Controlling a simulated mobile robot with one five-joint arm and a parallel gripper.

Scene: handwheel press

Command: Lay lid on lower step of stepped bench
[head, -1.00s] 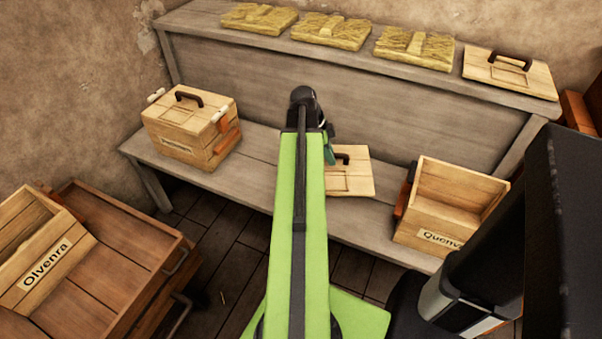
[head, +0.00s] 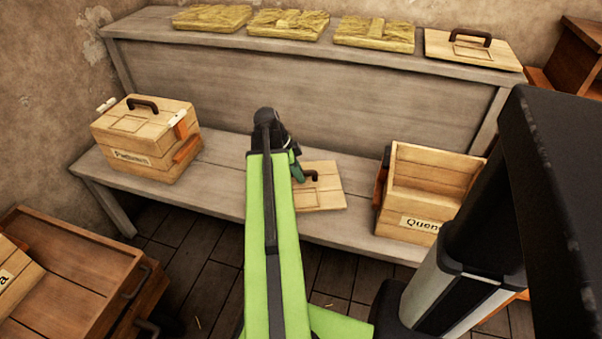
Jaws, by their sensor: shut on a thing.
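A pale wooden lid (head: 322,200) with a dark handle shows flat over the middle of the lower step (head: 222,190) of the grey stepped bench. It is left of the open crate. I cannot tell whether its underside touches the step. My gripper (head: 298,173) is at the lid's handle and shut on it. My green arm hides the lid's left side and part of the step.
A lidded crate (head: 130,158) stands on the step's left end, an open crate (head: 408,222) on its right. The upper step holds several yellow straw-like slabs (head: 288,25) and another lid (head: 468,52). A brown cabinet (head: 75,275) stands at the lower left.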

